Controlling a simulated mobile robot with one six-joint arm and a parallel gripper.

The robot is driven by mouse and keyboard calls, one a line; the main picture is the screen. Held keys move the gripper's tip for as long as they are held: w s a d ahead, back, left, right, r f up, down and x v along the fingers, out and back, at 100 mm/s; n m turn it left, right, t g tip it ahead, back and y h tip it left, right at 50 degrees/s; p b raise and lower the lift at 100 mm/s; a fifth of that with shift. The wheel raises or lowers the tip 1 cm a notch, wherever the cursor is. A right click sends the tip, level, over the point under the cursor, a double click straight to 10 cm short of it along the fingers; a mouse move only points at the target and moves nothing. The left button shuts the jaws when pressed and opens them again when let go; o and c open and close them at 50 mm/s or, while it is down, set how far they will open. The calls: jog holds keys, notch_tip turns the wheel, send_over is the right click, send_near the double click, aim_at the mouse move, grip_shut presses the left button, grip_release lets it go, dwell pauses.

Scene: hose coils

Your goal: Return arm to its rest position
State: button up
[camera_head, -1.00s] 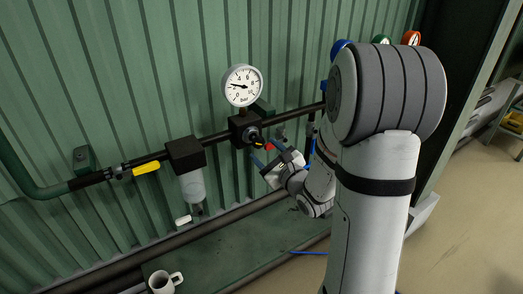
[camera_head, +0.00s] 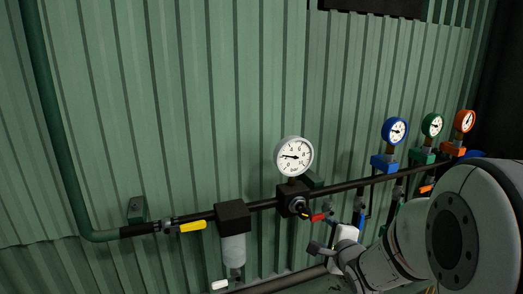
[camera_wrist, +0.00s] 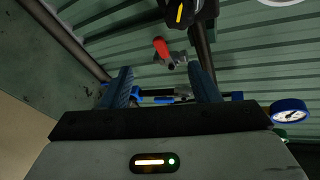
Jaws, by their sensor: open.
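My gripper (camera_wrist: 165,90) shows in the wrist view with its two blue-grey fingers apart and nothing between them. Past the fingers are a small red-handled valve (camera_wrist: 161,48) and a blue fitting on the wall pipe. In the head view my gripper (camera_head: 325,244) is small, at the lower right, below the black regulator with the white gauge (camera_head: 294,156). The red-handled valve (camera_head: 319,217) is just above it there. My arm fills the lower right corner of the head view and hides part of the pipe and fittings.
A black pipe runs along the green corrugated wall (camera_head: 150,110). It carries a yellow-handled valve (camera_head: 191,227), a filter with a clear bowl (camera_head: 233,247), and blue (camera_head: 395,131), green (camera_head: 432,125) and orange (camera_head: 465,121) gauges at right.

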jog(key=s+a+n+g+b, duration=0.1)
jog(key=s+n+g, duration=0.4)
jog(key=s+n, duration=0.5)
jog(key=s+a+n+g+h, duration=0.1)
jog(key=s+a+n+g, duration=0.2)
jog(key=s+n, duration=0.7)
jog(key=s+g, duration=0.2)
jog(key=s, duration=0.2)
jog(key=shift+s+r+g+b, duration=0.15)
jog(key=shift+r+g+b, duration=0.05)
jog(key=shift+g+b, duration=0.15)
